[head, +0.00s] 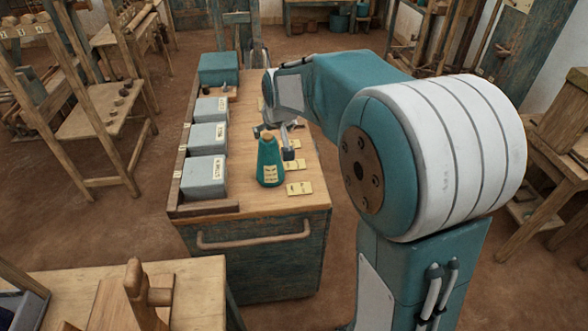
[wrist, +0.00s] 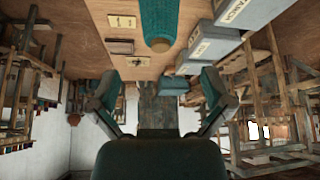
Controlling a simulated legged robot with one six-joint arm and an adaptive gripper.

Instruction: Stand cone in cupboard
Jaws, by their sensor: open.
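A teal cone (head: 270,163) with a brown tip and a pale label stands upright on the wooden top of a teal-fronted cabinet (head: 262,262). In the wrist view the cone (wrist: 159,18) shows at the top centre, tip toward me, its base cut off. My gripper (head: 276,138) is just behind the cone's tip in the head view. In the wrist view my gripper (wrist: 160,88) has its two fingers wide apart with nothing between them. The cone lies beyond the fingertips. Whether a finger touches it, I cannot tell. No open cupboard interior shows.
Several grey labelled boxes (head: 206,175) line the top's left side, with a teal box (head: 218,68) at the back. Yellow cards (head: 299,188) lie right of the cone. A wooden handle (head: 254,236) crosses the cabinet front. A wooden table (head: 195,285) stands in front, left.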

